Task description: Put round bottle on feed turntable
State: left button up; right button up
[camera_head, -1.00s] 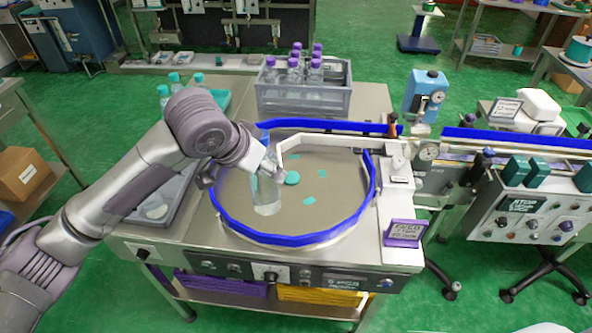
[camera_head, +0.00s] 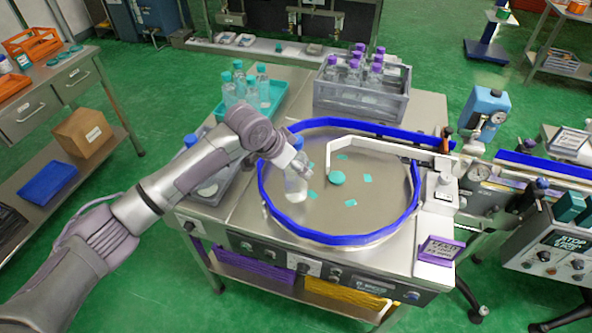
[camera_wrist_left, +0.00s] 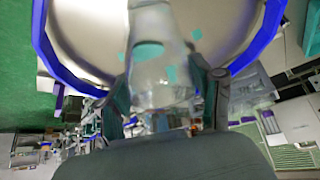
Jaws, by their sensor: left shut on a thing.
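The round bottle (camera_head: 295,184) is clear with a blue cap and stands upright at the left side of the feed turntable (camera_head: 385,208), just inside its blue rim. My left gripper (camera_head: 304,166) is shut on the bottle's upper part. In the left wrist view the clear bottle (camera_wrist_left: 160,80) sits between the two fingers (camera_wrist_left: 165,95), with the turntable's metal disc (camera_wrist_left: 90,25) beyond it. Whether the bottle's base touches the disc is hard to tell. My right gripper is not in view.
A white guide arm (camera_head: 385,148) and teal patches lie over the disc. A grey crate (camera_head: 360,103) of purple-capped bottles and a teal tray (camera_head: 270,103) of teal-capped bottles stand behind. A grey tray (camera_head: 212,192) with another blue-capped bottle is at left. The disc's right side is clear.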

aim_at(296, 174)
pick_arm(q)
notch_tip(296, 174, down, 2)
jog(key=shift+f+p, duration=0.15)
jog(key=shift+p, duration=0.25)
jog(key=shift+f, duration=0.4)
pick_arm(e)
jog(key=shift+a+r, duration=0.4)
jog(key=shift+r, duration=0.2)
pick_arm(q)
jog(key=shift+f, duration=0.1)
jog(key=o, duration=1.7)
jog(key=shift+s, duration=0.1)
jog(key=shift+c, duration=0.2)
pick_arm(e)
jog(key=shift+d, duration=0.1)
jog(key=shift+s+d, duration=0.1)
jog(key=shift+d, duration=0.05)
pick_arm(q)
jog(key=b+v, duration=0.2)
jog(key=v, duration=1)
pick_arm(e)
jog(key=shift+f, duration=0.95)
